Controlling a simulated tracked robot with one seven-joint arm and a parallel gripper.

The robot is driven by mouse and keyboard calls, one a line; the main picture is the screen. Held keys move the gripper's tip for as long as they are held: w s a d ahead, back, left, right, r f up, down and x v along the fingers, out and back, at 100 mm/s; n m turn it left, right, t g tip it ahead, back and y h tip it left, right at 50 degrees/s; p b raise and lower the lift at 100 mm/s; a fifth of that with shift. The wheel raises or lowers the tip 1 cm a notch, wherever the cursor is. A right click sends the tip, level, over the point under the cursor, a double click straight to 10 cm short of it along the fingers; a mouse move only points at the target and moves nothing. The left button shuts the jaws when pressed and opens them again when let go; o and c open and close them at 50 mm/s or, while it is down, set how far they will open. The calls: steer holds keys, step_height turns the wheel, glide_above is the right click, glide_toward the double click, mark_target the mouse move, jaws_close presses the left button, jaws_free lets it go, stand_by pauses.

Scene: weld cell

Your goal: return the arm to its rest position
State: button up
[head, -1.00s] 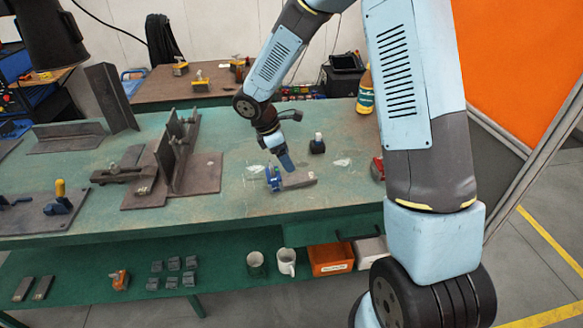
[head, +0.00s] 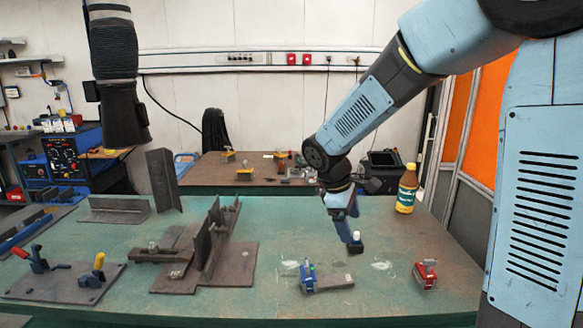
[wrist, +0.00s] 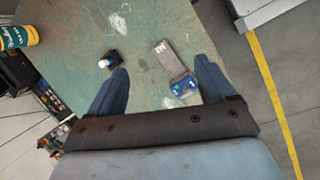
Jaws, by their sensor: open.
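My gripper (head: 350,240) hangs over the far right part of the green bench, at the end of my bent arm. In the wrist view its two blue fingers (wrist: 160,80) are spread apart with nothing held between them. A blue clamp (head: 308,276) lies at one end of a flat grey steel bar (head: 336,282); both also show in the wrist view, the clamp (wrist: 184,86) near the right finger. A small dark block with a white top (head: 356,246) stands behind the fingertips in the head view and apart from them in the wrist view.
A red clamp (head: 425,274) and a yellow-green bottle (head: 406,188) stand on the right of the bench. Steel plates and angles (head: 205,250) fill its left and middle. A dark hanging cylinder (head: 122,100) is at upper left.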

steer(key=s+d+r+m+t+y, duration=0.1)
steer(key=s+d+r+m, duration=0.2)
steer(key=s, duration=0.4)
steer(key=s+d+r+m+t+y, duration=0.1)
steer(key=s+d+r+m+t, duration=0.1)
steer(key=s+r+m, duration=0.3)
steer(key=s+d+r+m+t+y, duration=0.1)
steer(key=s+d+r+m, duration=0.3)
steer(key=s, duration=0.4)
steer(key=shift+s+r+m+y, duration=0.2)
steer(key=shift+s+m+y, duration=0.2)
